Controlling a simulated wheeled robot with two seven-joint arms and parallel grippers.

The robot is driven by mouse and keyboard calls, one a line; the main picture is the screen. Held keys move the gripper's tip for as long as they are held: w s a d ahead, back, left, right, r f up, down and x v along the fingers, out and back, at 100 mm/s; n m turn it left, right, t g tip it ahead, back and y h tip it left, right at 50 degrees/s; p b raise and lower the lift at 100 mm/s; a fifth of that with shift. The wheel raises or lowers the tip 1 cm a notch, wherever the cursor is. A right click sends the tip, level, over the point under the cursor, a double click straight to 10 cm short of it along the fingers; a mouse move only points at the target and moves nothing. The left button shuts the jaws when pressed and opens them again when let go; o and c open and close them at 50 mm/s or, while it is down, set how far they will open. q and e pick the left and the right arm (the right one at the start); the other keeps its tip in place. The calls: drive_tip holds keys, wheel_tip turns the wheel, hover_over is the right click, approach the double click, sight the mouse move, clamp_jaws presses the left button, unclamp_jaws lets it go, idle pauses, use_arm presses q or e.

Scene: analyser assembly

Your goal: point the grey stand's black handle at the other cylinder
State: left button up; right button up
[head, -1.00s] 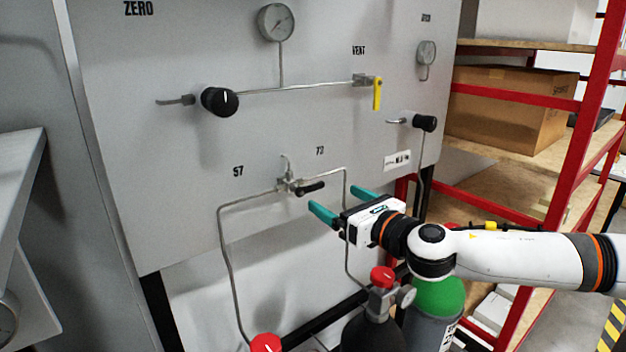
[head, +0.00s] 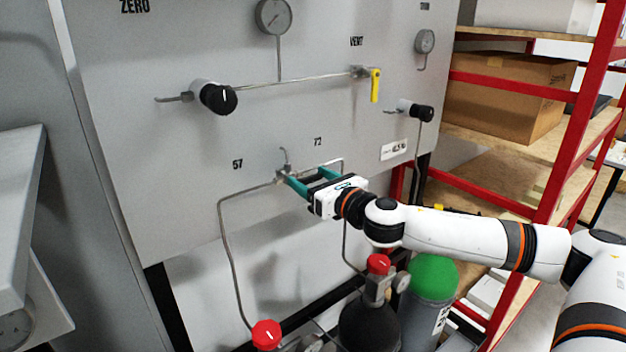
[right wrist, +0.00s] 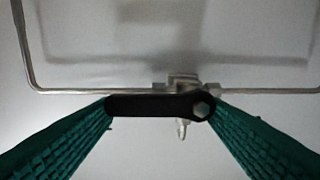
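The grey stand's upright panel (head: 180,150) carries a small metal valve (head: 283,175) between the labels 57 and 72. Its black handle (right wrist: 150,106) lies level along the pipe in the right wrist view, its pivot bolt at the right end. In the head view the handle is largely hidden by my right gripper (head: 304,178). That gripper is open, its green fingers either side of the handle's two ends; contact cannot be told. One pipe runs down to a red-capped cylinder (head: 265,335), the other to a black cylinder (head: 368,328) with a red knob. My left gripper is out of view.
A green-topped cylinder (head: 433,278) stands right of the black one. Above the valve are a black knob (head: 220,98), a yellow lever (head: 376,85) and a gauge (head: 273,16). Red-framed shelves (head: 560,170) with a cardboard box (head: 510,95) stand at the right.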

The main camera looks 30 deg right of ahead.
drive_tip(key=c, duration=0.4)
drive_tip(key=shift+o, duration=0.2)
drive_tip(key=m, duration=0.2)
drive_tip(key=f+m+b, duration=0.1)
drive_tip(key=m, duration=0.1)
drive_tip(key=shift+f+m, duration=0.15)
drive_tip(key=shift+m, duration=0.25)
drive_tip(key=shift+s+a+f+m+p, duration=0.1)
drive_tip(key=shift+a+m+p, duration=0.95)
drive_tip(key=shift+m, duration=4.1)
drive_tip(key=shift+s+a+r+m+p, duration=0.1)
drive_tip(key=shift+a+m+p, duration=1)
drive_tip(key=shift+m, duration=4.1)
drive_tip(key=shift+a+f+m+p, duration=0.1)
drive_tip(key=shift+a+m+p, duration=0.35)
drive_tip(key=shift+m+p, duration=2.95)
drive_tip(key=m+b, duration=0.3)
drive_tip(key=m, duration=0.1)
